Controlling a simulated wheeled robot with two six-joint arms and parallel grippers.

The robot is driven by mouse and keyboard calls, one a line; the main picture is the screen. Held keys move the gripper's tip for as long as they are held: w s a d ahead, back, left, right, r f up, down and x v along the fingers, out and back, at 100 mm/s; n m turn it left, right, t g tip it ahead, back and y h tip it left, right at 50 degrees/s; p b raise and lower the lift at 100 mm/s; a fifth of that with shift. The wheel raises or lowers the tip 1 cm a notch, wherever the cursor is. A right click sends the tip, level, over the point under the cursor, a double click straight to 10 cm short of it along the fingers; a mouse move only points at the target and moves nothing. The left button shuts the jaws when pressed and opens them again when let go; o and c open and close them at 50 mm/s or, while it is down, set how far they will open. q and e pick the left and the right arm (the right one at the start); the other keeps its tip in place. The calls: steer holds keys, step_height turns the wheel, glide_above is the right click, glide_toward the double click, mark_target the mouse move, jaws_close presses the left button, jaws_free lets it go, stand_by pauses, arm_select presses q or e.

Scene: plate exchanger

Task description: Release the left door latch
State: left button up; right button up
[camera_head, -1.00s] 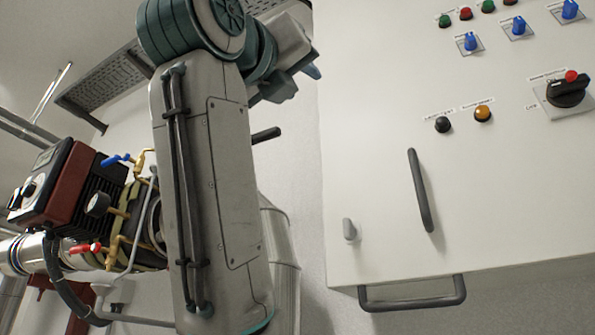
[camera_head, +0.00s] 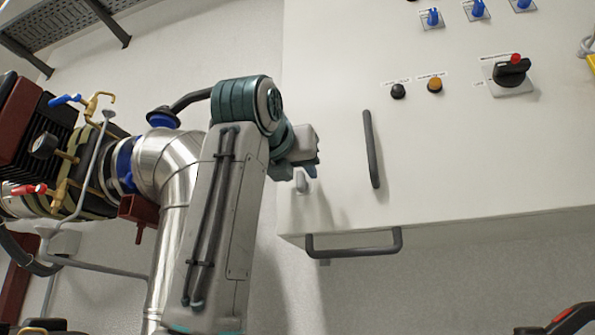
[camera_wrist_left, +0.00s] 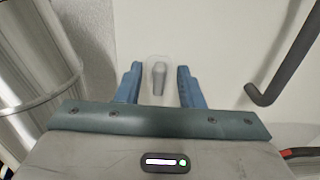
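The left door latch (camera_head: 303,184) is a small pale grey tab low on the left edge of the white cabinet door. It also shows in the left wrist view (camera_wrist_left: 158,76), between my two blue fingers. My left gripper (camera_head: 300,172) is open at the latch, with a finger on each side of it. In the wrist view (camera_wrist_left: 158,84) a gap shows between each finger and the latch, so neither finger is seen touching it. The gripper partly covers the latch in the head view.
A dark vertical door handle (camera_head: 372,150) is right of the latch, and a dark bar handle (camera_head: 354,247) is below the door. A silver pipe (camera_head: 170,165) with valves and a gauge stands to the left. Knobs and a rotary switch (camera_head: 511,72) are higher on the cabinet.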

arm_select(q)
steer(key=shift+w+d, duration=0.1)
steer(key=shift+w, duration=0.35)
steer(key=shift+c, duration=0.4)
jaws_close()
